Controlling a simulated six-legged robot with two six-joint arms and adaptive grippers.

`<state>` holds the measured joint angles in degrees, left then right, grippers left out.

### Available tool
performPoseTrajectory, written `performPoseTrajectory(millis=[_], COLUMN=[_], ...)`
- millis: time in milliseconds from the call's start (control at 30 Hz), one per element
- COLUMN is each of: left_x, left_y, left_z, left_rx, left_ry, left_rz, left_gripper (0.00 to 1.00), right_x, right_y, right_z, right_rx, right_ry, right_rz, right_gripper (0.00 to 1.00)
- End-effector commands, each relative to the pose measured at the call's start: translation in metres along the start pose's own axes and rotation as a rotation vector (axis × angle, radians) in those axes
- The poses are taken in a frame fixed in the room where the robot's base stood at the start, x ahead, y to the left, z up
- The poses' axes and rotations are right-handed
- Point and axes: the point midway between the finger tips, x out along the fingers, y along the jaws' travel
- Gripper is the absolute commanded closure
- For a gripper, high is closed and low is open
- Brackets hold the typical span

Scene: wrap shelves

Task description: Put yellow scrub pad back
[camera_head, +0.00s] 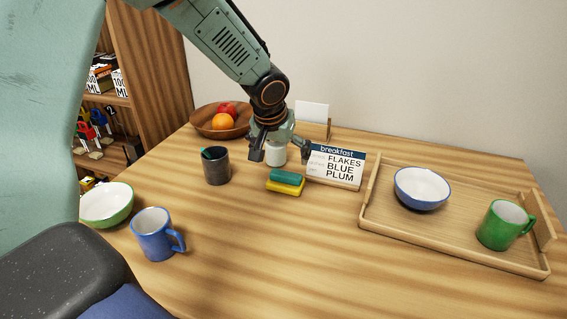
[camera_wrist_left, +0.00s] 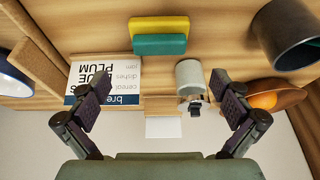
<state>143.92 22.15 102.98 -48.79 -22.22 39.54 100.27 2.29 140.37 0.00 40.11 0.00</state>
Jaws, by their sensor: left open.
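The yellow scrub pad (camera_head: 285,188) lies on the wooden table in front of my left gripper, with a teal layer (camera_head: 287,177) on its top. I cannot tell whether the two are one piece. In the left wrist view the yellow part (camera_wrist_left: 158,25) and teal part show at the top, beyond the fingertips. My left gripper (camera_head: 281,151) is open, its fingers above the table at the back; in the wrist view its fingertips (camera_wrist_left: 165,90) are wide apart with nothing gripped. A white cylinder (camera_head: 276,155) shows between the fingers. My right gripper is not in view.
A dark cup (camera_head: 216,167) stands left of the pad, a breakfast sign (camera_head: 336,167) right. A fruit bowl (camera_head: 203,129) is at the back. A tray (camera_head: 440,238) holds a bowl and green mug. A blue mug (camera_head: 154,235) and green bowl (camera_head: 106,205) stand front left. The front middle is clear.

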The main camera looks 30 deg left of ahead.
Motion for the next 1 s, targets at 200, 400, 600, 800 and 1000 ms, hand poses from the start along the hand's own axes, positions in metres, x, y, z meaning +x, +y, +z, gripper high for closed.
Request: performPoseTrajectory(millis=[200,400,600,800,1000], left_x=[-0.032,-0.040,-0.039,-0.032,-0.002], left_y=[0.000,0.000,0.000,0.000,0.000], left_z=[-0.001,0.000,0.000,0.001,0.002], left_rx=[-0.001,0.000,0.000,0.000,0.000], left_ry=[0.001,0.000,-0.001,-0.002,-0.004], left_rz=[0.001,0.000,0.000,-0.001,-0.001], left_gripper=[0.00,0.00,0.00,0.00,0.00], right_x=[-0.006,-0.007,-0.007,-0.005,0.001], right_y=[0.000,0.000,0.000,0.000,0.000], right_z=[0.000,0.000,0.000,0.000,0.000], right_rx=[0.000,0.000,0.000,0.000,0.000], right_ry=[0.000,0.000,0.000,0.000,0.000], right_rz=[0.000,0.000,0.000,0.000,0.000], right_gripper=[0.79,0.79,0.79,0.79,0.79])
